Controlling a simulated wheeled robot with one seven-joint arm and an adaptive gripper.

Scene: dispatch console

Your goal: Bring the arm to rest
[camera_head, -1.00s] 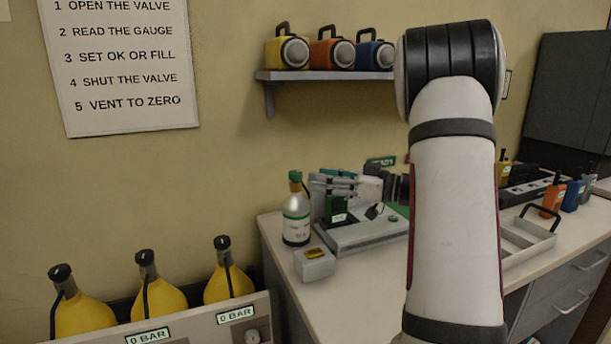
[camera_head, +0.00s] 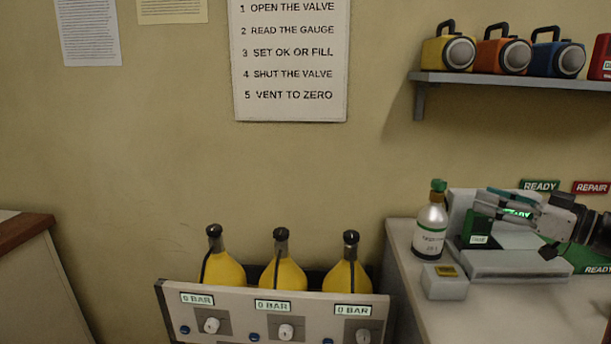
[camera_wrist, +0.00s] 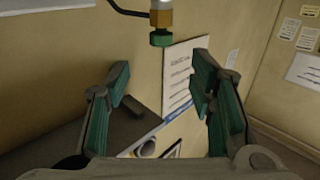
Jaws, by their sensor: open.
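My gripper (camera_head: 492,213) is at the right of the head view, in front of the grey bench unit (camera_head: 515,264), with its fingers toward the left. In the wrist view my gripper (camera_wrist: 162,88) has its two teal-padded fingers wide apart, with nothing between them. Part of my wrist shows at the right edge of the head view; the rest of my arm is outside it. A silver bottle (camera_head: 430,232) with a green cap stands left of the gripper, apart from it.
A small grey box (camera_head: 444,283) sits before the bottle on the bench (camera_head: 490,325). Three yellow cylinders (camera_head: 283,274) stand in a rack (camera_head: 230,302) left of it. A shelf (camera_head: 500,80) holds radios above. A green-capped fitting (camera_wrist: 161,38) hangs into the wrist view's top.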

